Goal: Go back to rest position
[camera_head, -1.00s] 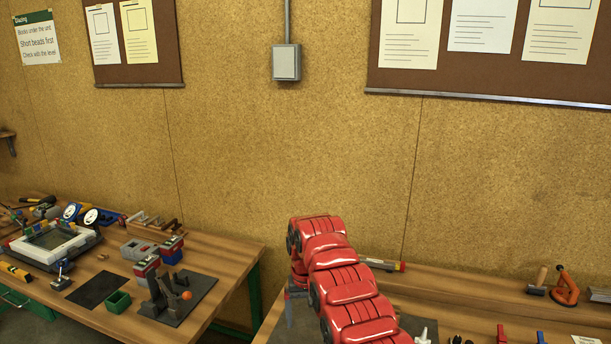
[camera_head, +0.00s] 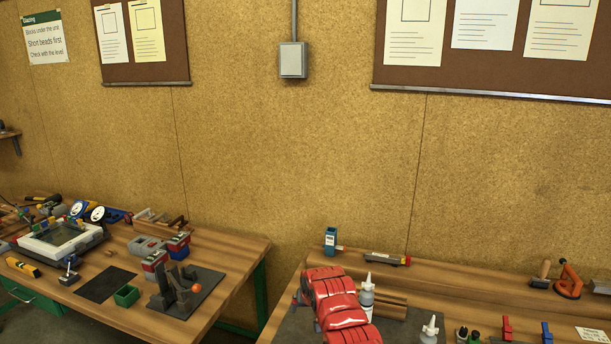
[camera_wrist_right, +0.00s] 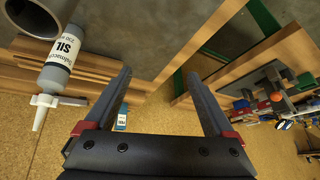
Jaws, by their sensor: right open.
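My right arm (camera_head: 338,308) is a red segmented shape low in the head view, over the right-hand bench; its gripper end is hidden or out of frame there. In the right wrist view my right gripper (camera_wrist_right: 160,74) has its two dark fingers wide apart with nothing between the tips. It is above the bench and clear of the things around it. My left gripper and left arm are not in view.
The grey SIL bottle (camera_wrist_right: 62,55) shows close to the right gripper's finger. A blue box (camera_head: 331,240) stands at the right bench's back. A second white-capped bottle (camera_head: 430,329) stands farther right. The left bench holds a white-framed unit (camera_head: 32,243) and a clamp stand (camera_head: 187,290).

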